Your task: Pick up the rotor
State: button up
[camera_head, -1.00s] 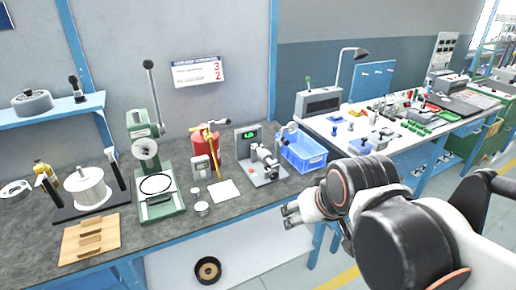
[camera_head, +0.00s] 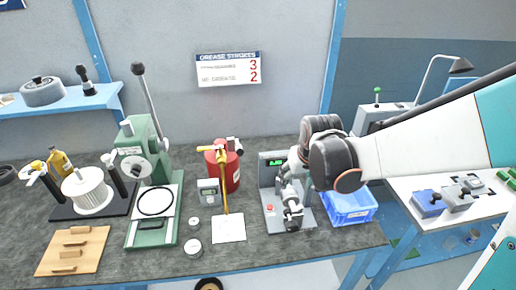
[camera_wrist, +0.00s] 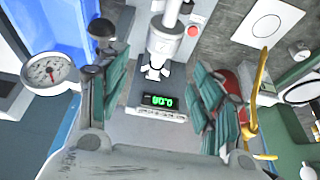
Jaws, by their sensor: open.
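A grey test stand (camera_head: 269,212) with a lit green display stands on the bench, left of the blue bin. A pale metal cylinder with a stepped end, which looks like the rotor (camera_head: 291,212), lies in it; I cannot be sure that it is the rotor. In the wrist view the cylinder (camera_wrist: 166,42) points down the picture toward the display (camera_wrist: 163,101). My gripper (camera_wrist: 155,76) is open and empty, its green-grey fingers apart on either side of the cylinder's end. In the head view my gripper (camera_head: 292,168) hangs over the back of the stand, partly hidden by my arm.
The blue bin (camera_head: 350,210) stands close at the right. A red can (camera_head: 229,172) with a yellow lever and a small meter (camera_head: 209,192) are at the left. A green press (camera_head: 142,160) and a white ribbed cylinder (camera_head: 86,192) stand further left. Bare bench lies in front of the stand.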

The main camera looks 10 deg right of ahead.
aim_at(290, 191)
jog(key=b+x, duration=0.2)
jog(key=x, duration=0.6)
jog(key=shift+f+b, duration=0.1)
jog(key=shift+b, duration=0.3)
jog(key=b+x, duration=0.2)
jog(key=x, duration=0.3)
jog(key=shift+s+a+f+b, duration=0.15)
jog(key=shift+a+b, duration=0.05)
jog(key=shift+b, duration=0.2)
grip_shut()
